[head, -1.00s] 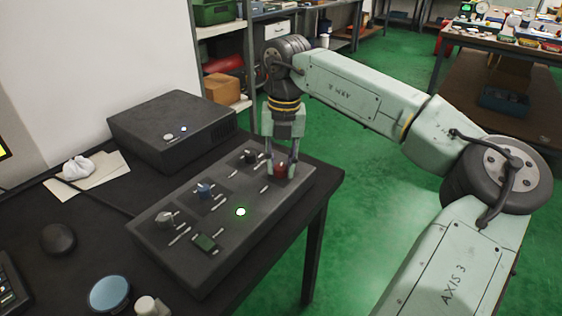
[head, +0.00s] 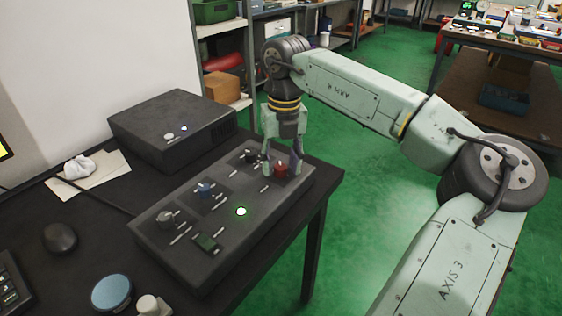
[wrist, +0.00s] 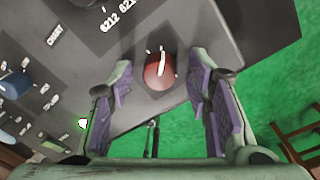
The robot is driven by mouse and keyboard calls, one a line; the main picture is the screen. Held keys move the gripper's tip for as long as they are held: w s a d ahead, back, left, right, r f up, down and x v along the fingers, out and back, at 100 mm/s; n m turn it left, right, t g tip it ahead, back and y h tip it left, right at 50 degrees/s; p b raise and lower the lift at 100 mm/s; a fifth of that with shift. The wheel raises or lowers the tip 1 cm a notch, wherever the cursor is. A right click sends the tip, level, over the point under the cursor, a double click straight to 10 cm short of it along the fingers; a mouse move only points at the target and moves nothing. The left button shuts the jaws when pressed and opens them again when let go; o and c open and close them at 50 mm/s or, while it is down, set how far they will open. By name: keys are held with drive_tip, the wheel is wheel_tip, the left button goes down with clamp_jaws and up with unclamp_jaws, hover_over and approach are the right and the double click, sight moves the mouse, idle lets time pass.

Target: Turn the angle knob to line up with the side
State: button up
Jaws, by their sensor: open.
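The red knob (head: 281,170) sits at the right end of the dark control panel (head: 165,255). It also shows in the wrist view (wrist: 158,74), with a white pointer line on top running roughly up and down the picture. My gripper (head: 282,166) is open and points down over the red knob. In the wrist view, the purple-padded fingers of my gripper (wrist: 162,82) stand on either side of this knob, with a gap on both sides. I cannot read which knob is labelled angle. A black knob (head: 250,157), a blue knob (head: 204,190) and a grey knob (head: 166,220) stand along the panel.
A lit round button (head: 241,211) and a small green display (head: 207,242) are on the panel. A dark box (head: 172,125) stands behind it. A mouse (head: 58,239) and a blue round lid (head: 111,293) lie left.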

sight(283, 166)
drive_tip(key=shift+r, duration=0.1)
wheel_tip(283, 166, up, 12)
drive_tip(key=shift+d, duration=0.2)
idle(0.4)
